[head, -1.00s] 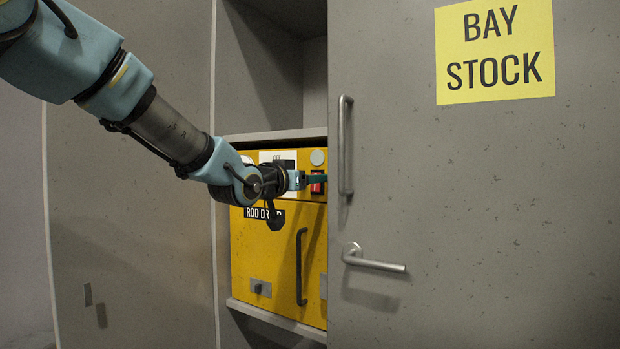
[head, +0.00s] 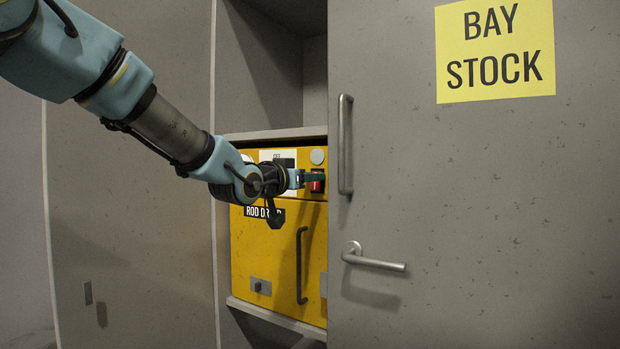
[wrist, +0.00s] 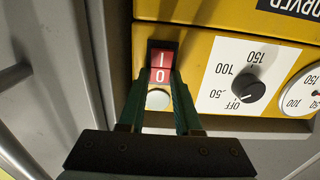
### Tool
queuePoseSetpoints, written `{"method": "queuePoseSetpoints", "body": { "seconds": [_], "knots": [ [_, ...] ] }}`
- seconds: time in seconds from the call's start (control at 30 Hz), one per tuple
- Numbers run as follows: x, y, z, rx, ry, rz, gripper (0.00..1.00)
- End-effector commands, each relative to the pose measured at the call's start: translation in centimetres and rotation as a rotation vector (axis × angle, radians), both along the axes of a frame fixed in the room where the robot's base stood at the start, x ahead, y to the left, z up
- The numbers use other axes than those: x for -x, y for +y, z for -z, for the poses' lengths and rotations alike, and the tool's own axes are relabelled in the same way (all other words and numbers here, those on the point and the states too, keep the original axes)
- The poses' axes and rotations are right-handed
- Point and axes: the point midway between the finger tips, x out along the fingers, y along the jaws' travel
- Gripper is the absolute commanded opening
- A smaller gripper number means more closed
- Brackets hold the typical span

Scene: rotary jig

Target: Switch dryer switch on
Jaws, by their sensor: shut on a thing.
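The dryer is a yellow cabinet (head: 270,262) in the shelf bay in the head view. Its switch is a red rocker (head: 317,187) near the top right of its front, partly hidden by my gripper. In the wrist view the switch (wrist: 160,66) shows I and O marks, with the I half farther from my gripper body and the O half nearer. My gripper (head: 317,177) is at the switch. In the wrist view its two green fingers (wrist: 157,83) come from below on both sides of the rocker, shut on it. Which half is pressed in, I cannot tell.
A black dial (wrist: 245,88) on a white plate sits beside the switch, with a gauge (wrist: 303,92) beyond. A pale round button (wrist: 158,99) lies between the fingers. The grey door (head: 450,200) with bar handle (head: 345,145) stands close to the right of the switch.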

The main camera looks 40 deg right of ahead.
Motion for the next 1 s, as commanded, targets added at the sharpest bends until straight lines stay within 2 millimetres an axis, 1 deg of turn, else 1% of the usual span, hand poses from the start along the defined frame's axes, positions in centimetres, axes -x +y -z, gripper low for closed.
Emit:
{"method": "queuePoseSetpoints", "body": {
  "seconds": [0.23,0.43,0.77,1.0],
  "knots": [
    [0.0,0.0,0.6,0.020,-0.005,-0.001,0.00],
    [0.0,0.1,1.1,0.096,-0.027,-0.001,0.00],
    [0.0,0.1,1.4,0.223,-0.059,0.000,0.00],
    [0.0,0.2,1.1,0.279,-0.072,0.000,0.00]
  ]
}}
